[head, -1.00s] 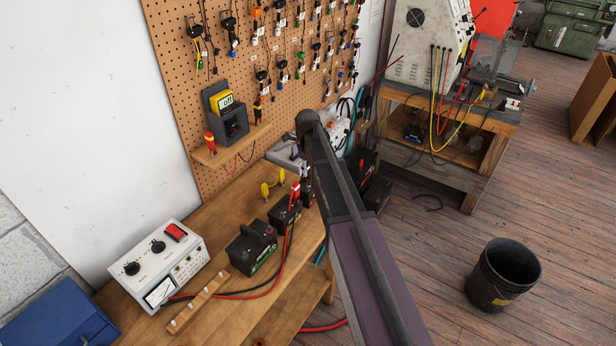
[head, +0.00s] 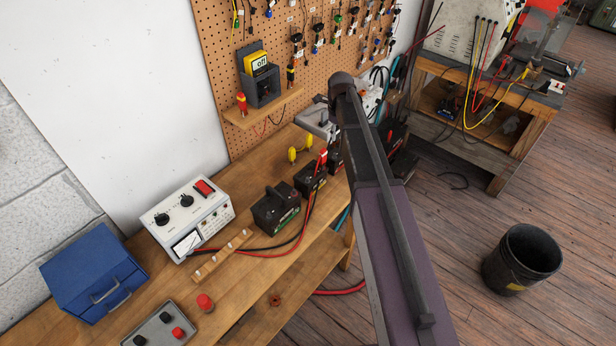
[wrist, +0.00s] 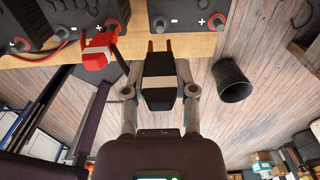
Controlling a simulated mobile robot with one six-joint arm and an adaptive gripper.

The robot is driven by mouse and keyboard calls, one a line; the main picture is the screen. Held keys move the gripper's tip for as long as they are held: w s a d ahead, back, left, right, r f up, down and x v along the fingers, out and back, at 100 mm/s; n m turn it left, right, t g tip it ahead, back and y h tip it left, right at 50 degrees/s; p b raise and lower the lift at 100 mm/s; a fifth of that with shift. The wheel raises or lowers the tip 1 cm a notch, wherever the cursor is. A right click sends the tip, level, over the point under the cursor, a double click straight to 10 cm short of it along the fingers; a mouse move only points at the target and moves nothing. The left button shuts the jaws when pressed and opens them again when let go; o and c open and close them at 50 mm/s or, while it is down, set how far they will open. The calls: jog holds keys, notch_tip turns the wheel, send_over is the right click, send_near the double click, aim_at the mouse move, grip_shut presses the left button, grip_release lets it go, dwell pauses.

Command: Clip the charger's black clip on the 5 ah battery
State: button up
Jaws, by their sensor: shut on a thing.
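My gripper (wrist: 158,88) is shut on the black clip (wrist: 158,68), whose reddish tips point up in the wrist view toward the bench edge. The clip is apart from the batteries. The charger's red clip (wrist: 100,45) sits left of it at a battery's front; it also shows in the head view (head: 322,158). Several black batteries stand in a row on the bench, one nearest the charger (head: 275,210) and one behind it (head: 309,180). In the wrist view a battery (wrist: 190,10) with plus and minus marks is above the clip. I cannot read which is 5 ah. The head view hides my gripper.
The charger (head: 188,217) stands on the wooden bench (head: 150,300), with red and black cables running along it. A blue box (head: 92,267) and a button box (head: 160,328) are near the left.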

jog(key=shift+r+p, duration=4.1)
jog(key=shift+r, duration=0.3)
send_over(308, 178)
notch_tip(308, 178, down, 12)
jog(key=b, duration=1.1)
jog(key=shift+a+r+b, duration=0.1)
jog(key=shift+r+b, duration=0.05)
jog(key=shift+b, duration=0.15)
jog(key=shift+f+b, duration=1.2)
jog(key=o, duration=0.9)
